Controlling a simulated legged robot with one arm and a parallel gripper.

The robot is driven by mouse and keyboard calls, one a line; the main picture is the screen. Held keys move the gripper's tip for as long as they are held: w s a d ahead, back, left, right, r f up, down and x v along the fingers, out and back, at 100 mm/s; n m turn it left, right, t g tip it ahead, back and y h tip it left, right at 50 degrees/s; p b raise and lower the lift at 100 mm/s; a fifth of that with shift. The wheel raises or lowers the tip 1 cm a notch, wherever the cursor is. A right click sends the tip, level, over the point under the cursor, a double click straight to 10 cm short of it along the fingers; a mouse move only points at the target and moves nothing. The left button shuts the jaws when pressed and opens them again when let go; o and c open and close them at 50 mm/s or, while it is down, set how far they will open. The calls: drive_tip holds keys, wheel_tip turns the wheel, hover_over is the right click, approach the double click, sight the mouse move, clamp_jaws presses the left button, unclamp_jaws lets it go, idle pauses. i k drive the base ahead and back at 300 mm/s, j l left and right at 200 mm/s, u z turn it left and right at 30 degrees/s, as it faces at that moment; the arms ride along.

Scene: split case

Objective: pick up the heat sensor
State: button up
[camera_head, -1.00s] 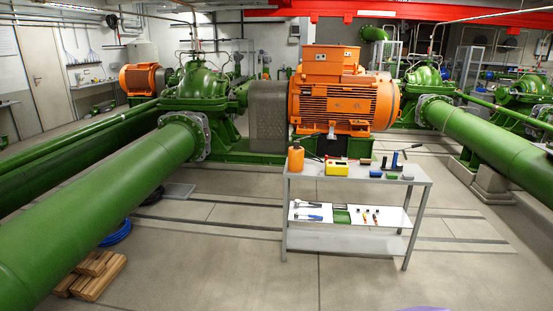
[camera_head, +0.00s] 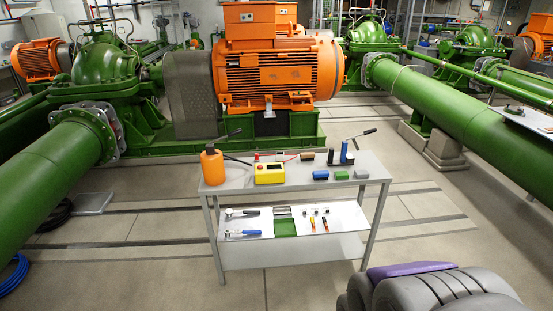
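I cannot tell which item is the heat sensor. The tools lie on a grey two-level cart. The white shelf below holds blue-handled tools (camera_head: 243,233), a green tray (camera_head: 285,227) and small red-orange items (camera_head: 312,225). A grey and purple part of mine shows at the lower right. No gripper fingers can be made out.
A large orange motor (camera_head: 278,75) on a green base stands behind the cart. Thick green pipes run along the left (camera_head: 45,165) and right (camera_head: 440,100). A grey tabletop (camera_head: 525,117) shows at the right edge. The floor before the cart is clear.

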sight(279, 156)
drive_tip(key=i+l+z, duration=0.1)
drive_tip(key=z, duration=0.45)
drive_tip(key=i+j+z, duration=0.4)
drive_tip(key=i, duration=0.25)
drive_tip(key=i+j+z, duration=0.35)
drive_tip(key=i+j, duration=0.2)
drive_tip(key=j, duration=0.2)
drive_tip(key=i+j, duration=0.85)
drive_tip(key=j, duration=0.15)
